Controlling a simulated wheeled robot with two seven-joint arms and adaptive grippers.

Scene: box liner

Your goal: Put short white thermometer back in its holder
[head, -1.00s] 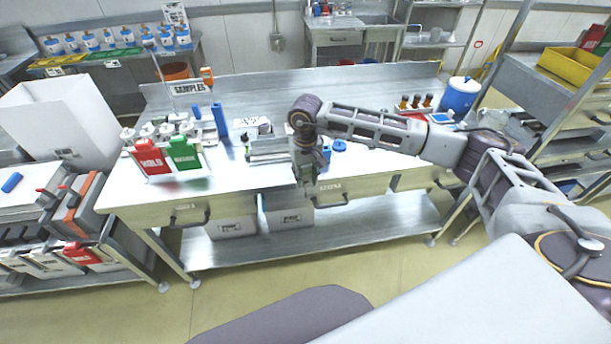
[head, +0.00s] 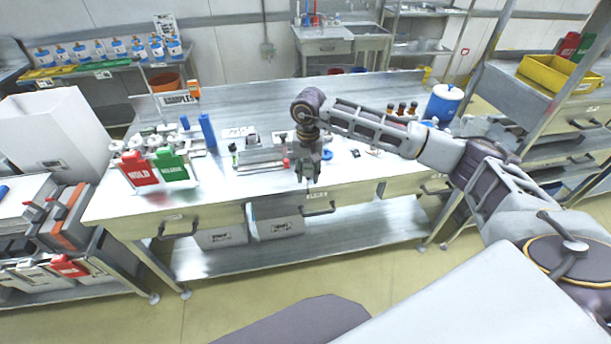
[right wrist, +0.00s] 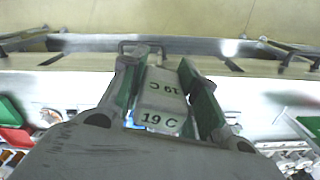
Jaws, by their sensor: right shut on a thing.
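My right gripper (head: 309,180) hangs over the front edge of the steel table (head: 215,190), pointing down. In the right wrist view its two green-lined fingers (right wrist: 168,88) are closed on a white piece marked "19 C" (right wrist: 162,121). I take this piece to be the short white thermometer; in the head view it is too small to make out. A grey metal rack (head: 262,161) lies on the table just left of the gripper. I cannot tell whether it is the thermometer's holder. My left gripper is not in view.
Brown-capped bottles (head: 401,109) and a blue-and-white jug (head: 443,103) are at the back right. Drawers with handles (head: 318,208) run under the front edge.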

